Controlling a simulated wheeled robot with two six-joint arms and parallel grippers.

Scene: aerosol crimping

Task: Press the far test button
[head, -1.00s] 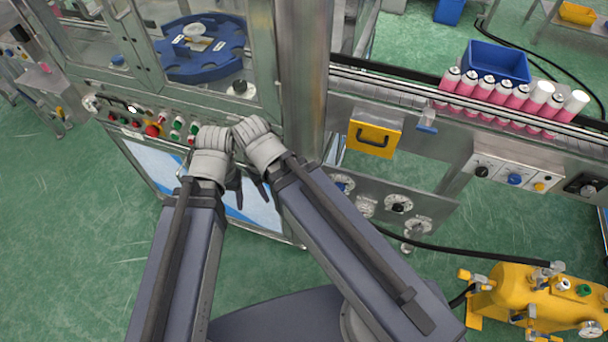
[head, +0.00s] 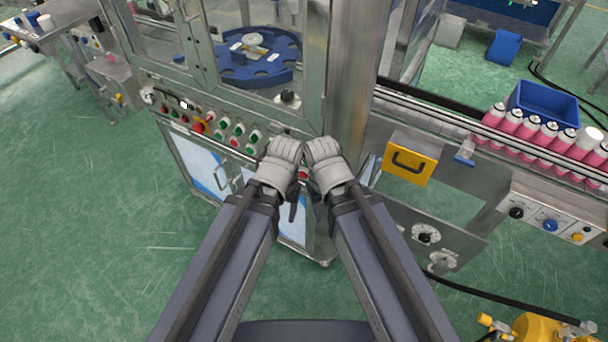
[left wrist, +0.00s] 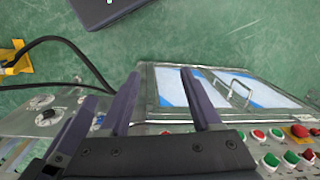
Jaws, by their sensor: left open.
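The machine's front control panel (head: 210,120) carries several green and red buttons and a red mushroom button on yellow (head: 198,127). I cannot tell which one is the far test button. One red button (head: 303,174) shows between my two wrists. My left gripper (head: 293,212) points down in front of the panel's right end. In the left wrist view its two fingers (left wrist: 160,76) are apart with nothing between them, and the panel buttons (left wrist: 270,160) lie to their right. My right gripper (head: 317,212) hangs close beside the left; its fingers are mostly hidden by its wrist.
A steel post (head: 355,90) stands behind the wrists. To the right are a yellow handled box (head: 408,160), a conveyor with pink cans (head: 510,122) and a small knob panel (head: 548,215). A blue turntable (head: 262,68) sits behind the windows. The green floor at left is clear.

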